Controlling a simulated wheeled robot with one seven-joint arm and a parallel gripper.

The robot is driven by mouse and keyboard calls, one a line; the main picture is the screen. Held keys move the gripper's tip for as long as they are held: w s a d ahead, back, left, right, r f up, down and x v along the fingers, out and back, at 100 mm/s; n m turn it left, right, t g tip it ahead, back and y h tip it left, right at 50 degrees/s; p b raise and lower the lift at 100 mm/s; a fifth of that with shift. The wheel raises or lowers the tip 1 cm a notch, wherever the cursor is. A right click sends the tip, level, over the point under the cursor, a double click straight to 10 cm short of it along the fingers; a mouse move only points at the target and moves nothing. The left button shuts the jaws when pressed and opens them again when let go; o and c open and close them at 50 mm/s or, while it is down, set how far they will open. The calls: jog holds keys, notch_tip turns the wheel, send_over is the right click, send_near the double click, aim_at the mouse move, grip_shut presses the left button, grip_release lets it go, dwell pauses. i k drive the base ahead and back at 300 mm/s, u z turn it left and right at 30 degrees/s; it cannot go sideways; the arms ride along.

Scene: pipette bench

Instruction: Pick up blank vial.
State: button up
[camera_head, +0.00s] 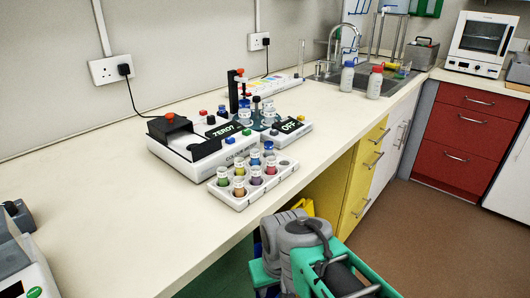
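A white vial rack (241,202) sits on the bench near its front edge and holds several small capped vials in two rows. Some hold coloured liquid: a green one (222,178), an orange one (239,188) and a purple one (256,177). A blue-topped vial (268,148) stands at the rack's far end. The labels are too small to read, so I cannot tell which vial is the blank. My grey and green arm shows at the bottom, below the bench edge and apart from the rack. My gripper's fingers are not visible.
Behind the rack is a white colorimeter (205,163) with a display reading "ZERO?". A smaller device (290,133) beside it reads "OFF". Two capped bottles (347,78) (375,83) stand by the sink (325,74).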

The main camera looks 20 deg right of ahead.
aim_at(268, 144)
jog(key=z, duration=1.25)
jog(key=k, duration=0.6)
jog(key=u, duration=1.25)
